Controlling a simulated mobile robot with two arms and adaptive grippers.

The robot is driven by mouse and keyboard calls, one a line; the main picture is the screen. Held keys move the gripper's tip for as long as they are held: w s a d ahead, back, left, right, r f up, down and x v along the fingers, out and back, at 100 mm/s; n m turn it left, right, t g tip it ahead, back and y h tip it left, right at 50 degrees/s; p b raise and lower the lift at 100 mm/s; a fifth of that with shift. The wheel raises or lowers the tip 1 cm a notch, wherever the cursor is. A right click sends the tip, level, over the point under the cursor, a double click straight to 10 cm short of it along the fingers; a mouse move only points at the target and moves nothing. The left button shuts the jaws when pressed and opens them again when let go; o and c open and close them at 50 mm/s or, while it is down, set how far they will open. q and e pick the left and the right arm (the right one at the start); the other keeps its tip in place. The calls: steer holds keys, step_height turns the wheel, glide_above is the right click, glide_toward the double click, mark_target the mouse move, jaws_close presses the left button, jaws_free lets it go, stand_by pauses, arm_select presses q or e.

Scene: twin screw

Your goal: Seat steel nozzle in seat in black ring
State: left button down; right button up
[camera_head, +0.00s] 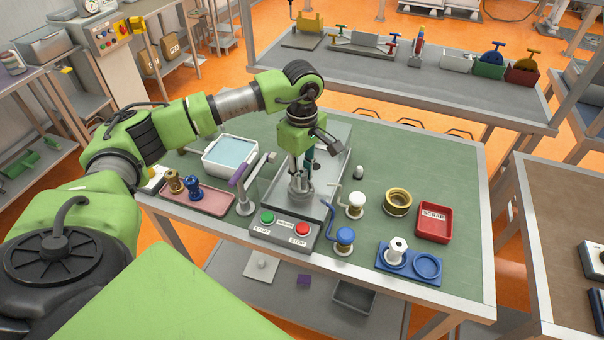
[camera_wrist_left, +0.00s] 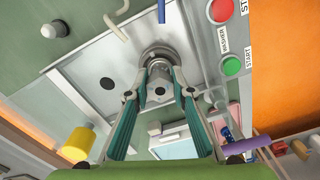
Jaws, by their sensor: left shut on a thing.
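My left gripper (camera_head: 305,163) reaches down over the metal plate (camera_head: 322,189) in the middle of the green table. In the left wrist view its two teal fingers (camera_wrist_left: 159,75) are shut on the steel nozzle (camera_wrist_left: 157,92), a grey part with a small centre hole. A round steel fixture with a dark rim (camera_wrist_left: 158,51) lies just beyond the fingertips, in line with the nozzle. I take this as the black ring's place; its seat is mostly hidden. I cannot tell whether the nozzle touches it. My right gripper is not in view.
A START/STOP box (camera_head: 284,229) stands in front of the plate, with a purple-handled lever (camera_head: 242,174) to its left. White-topped (camera_head: 356,204) and blue-topped (camera_head: 344,237) fittings, a brass ring (camera_head: 398,200) and a red SCRAP bin (camera_head: 434,223) stand right. A pink tray (camera_head: 207,201) lies left.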

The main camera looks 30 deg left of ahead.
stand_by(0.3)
arm_select(q)
steer(key=c, duration=1.1)
jaws_free()
steer(key=shift+r, duration=0.1)
steer(key=shift+r+p, duration=1.75)
steer(key=shift+r, duration=1.7)
steer(key=shift+s+f, duration=0.1)
steer(key=shift+f, duration=0.05)
